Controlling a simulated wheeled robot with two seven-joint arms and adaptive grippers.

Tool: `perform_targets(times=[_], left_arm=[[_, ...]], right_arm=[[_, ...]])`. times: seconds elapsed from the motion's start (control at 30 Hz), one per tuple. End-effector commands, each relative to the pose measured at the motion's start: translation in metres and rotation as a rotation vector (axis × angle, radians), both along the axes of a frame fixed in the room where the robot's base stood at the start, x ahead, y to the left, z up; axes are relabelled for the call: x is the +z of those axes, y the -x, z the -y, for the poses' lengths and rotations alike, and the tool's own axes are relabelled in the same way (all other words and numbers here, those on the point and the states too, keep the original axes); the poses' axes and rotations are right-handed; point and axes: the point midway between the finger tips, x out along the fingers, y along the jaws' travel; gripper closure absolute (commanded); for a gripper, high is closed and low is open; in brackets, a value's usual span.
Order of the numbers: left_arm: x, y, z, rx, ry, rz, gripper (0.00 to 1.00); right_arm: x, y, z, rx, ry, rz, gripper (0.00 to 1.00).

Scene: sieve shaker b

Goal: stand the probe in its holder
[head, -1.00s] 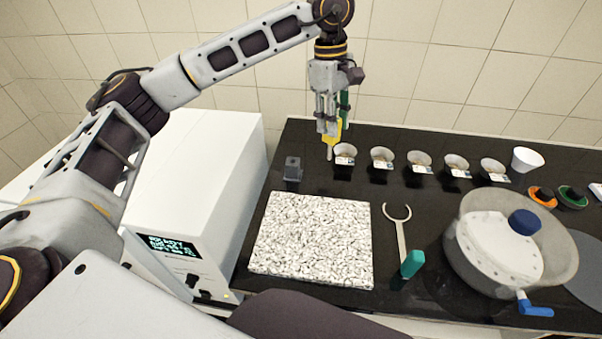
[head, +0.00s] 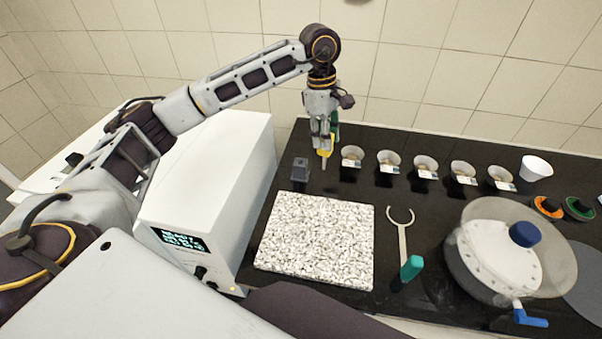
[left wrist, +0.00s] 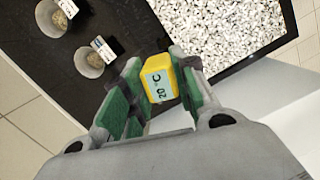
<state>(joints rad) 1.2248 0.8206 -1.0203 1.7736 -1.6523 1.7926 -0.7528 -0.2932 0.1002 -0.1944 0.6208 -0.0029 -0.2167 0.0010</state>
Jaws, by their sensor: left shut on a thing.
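The probe (head: 325,153) is yellow with a thin grey tip pointing down. In the left wrist view its yellow head (left wrist: 160,78) shows a display reading 20 °C. My left gripper (head: 325,140) is shut on the probe, with a green-padded finger on each side of it (left wrist: 152,95). It holds the probe upright or nearly so, near the back of the black bench. A small dark grey block (head: 300,170), likely the holder, stands just left of and nearer than the probe. Its opening is too small to make out. My right gripper is not in view.
Several labelled cups (head: 352,157) stand in a row to the right of the probe. A speckled slab (head: 315,240) lies in front of the block, and a white instrument (head: 200,190) stands left. A fork-shaped tool (head: 401,235) and a round sieve pan (head: 455,255) are further right.

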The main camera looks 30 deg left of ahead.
Motion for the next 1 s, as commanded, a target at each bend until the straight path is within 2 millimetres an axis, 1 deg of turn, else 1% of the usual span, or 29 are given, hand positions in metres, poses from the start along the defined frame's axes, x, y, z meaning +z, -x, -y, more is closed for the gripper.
perform_targets(times=[0.37, 0.7, 0.83, 1.0], left_arm=[[-0.011, -0.009, -0.036, 0.187, -0.011, -0.002, 0.96], [-0.012, -0.027, -0.076, 0.473, -0.021, -0.005, 0.96], [-0.011, -0.034, -0.086, 0.574, -0.022, -0.007, 0.96], [-0.009, -0.039, -0.092, 0.666, -0.020, -0.009, 0.96]], right_arm=[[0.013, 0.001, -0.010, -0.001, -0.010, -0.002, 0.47], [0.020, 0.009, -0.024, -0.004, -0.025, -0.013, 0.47], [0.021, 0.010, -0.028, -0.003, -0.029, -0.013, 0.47], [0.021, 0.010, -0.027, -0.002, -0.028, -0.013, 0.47]])
